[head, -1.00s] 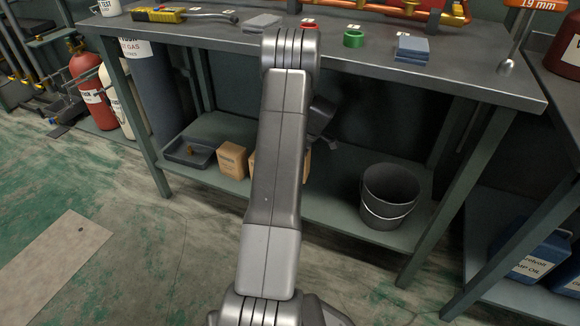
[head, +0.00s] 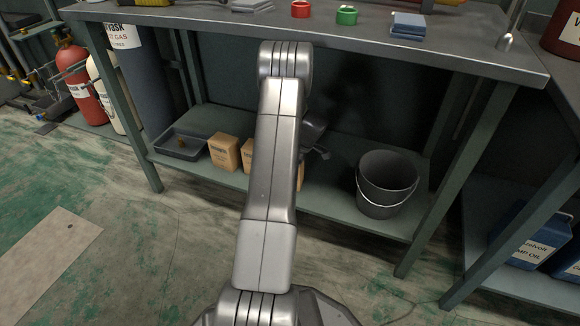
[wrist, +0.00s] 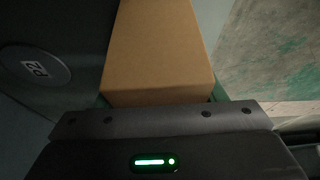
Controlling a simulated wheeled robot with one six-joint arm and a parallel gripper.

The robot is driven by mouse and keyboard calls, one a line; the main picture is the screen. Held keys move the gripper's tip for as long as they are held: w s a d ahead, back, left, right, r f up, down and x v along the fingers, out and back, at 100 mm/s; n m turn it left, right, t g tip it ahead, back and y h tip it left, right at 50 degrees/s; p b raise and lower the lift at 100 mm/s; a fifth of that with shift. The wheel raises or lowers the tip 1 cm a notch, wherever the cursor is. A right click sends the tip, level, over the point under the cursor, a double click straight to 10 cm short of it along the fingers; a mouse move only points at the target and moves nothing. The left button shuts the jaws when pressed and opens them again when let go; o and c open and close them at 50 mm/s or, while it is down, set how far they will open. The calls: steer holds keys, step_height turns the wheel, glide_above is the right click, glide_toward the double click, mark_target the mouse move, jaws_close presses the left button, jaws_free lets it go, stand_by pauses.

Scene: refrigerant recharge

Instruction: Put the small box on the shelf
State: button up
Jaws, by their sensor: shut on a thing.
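The small box (wrist: 158,48) is tan cardboard and fills the upper middle of the wrist view. My gripper (wrist: 158,103) is shut on it at the lower edge of the box. The fingertips are hard to make out. In the head view my arm hides most of the gripper; a dark part of it (head: 314,134) shows right of the arm under the workbench. The shelf (head: 335,205) is the bench's lower board. A tan edge (head: 300,174) shows just right of my arm; I cannot tell whether it is the held box.
On the shelf stand a dark tray (head: 181,145), a tan box (head: 224,153), another partly hidden box (head: 247,154) and a grey bucket (head: 386,184). Free shelf shows between arm and bucket. The benchtop (head: 440,48) overhangs it. A round plate (wrist: 36,66) shows in the wrist view.

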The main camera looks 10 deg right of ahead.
steer(key=o, duration=1.4)
steer(key=shift+o, duration=0.2)
steer(key=p+v, duration=0.4)
steer(key=v, duration=0.8)
